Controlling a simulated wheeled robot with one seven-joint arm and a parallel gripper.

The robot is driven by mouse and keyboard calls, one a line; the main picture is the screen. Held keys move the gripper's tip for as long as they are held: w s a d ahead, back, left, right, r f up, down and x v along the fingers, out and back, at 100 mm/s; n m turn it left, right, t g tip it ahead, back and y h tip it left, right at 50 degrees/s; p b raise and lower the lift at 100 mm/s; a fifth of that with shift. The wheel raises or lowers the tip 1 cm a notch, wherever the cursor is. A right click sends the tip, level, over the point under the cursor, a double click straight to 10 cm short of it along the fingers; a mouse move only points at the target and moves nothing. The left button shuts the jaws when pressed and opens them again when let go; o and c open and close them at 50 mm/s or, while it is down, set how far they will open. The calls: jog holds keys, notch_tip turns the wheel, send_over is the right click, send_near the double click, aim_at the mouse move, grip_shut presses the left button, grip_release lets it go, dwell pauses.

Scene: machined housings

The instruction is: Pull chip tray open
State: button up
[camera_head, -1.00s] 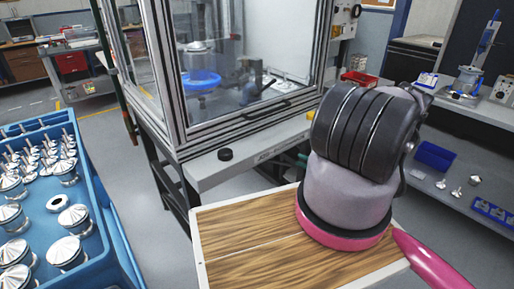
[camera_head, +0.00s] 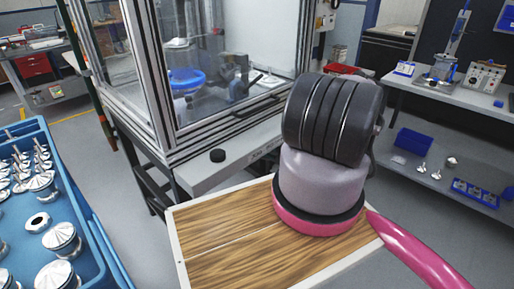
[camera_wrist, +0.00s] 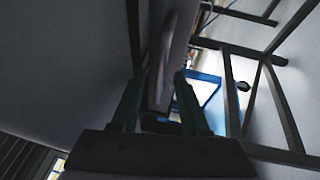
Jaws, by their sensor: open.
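In the wrist view my gripper (camera_wrist: 160,76) is open, with its two dark fingers spread and pointing up the picture. A pale, slanted, elongated surface (camera_wrist: 167,60) shows between and beyond the fingers. I cannot tell whether it is part of the chip tray or whether a finger touches it. In the head view the glass-walled machine enclosure (camera_head: 190,75) stands on a grey bench (camera_head: 235,155) with dark legs. My gripper is hidden there behind my arm.
Dark frame bars (camera_wrist: 275,100) and a blue-edged white object (camera_wrist: 205,92) lie right of the fingers. A blue bin (camera_head: 75,190) of metal parts stands at the left of the head view. A shelved workbench (camera_head: 465,150) stands at the right. A black knob (camera_head: 217,155) sits on the grey bench.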

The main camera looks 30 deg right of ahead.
jog(key=shift+x, duration=0.85)
grip_shut()
dwell(0.8)
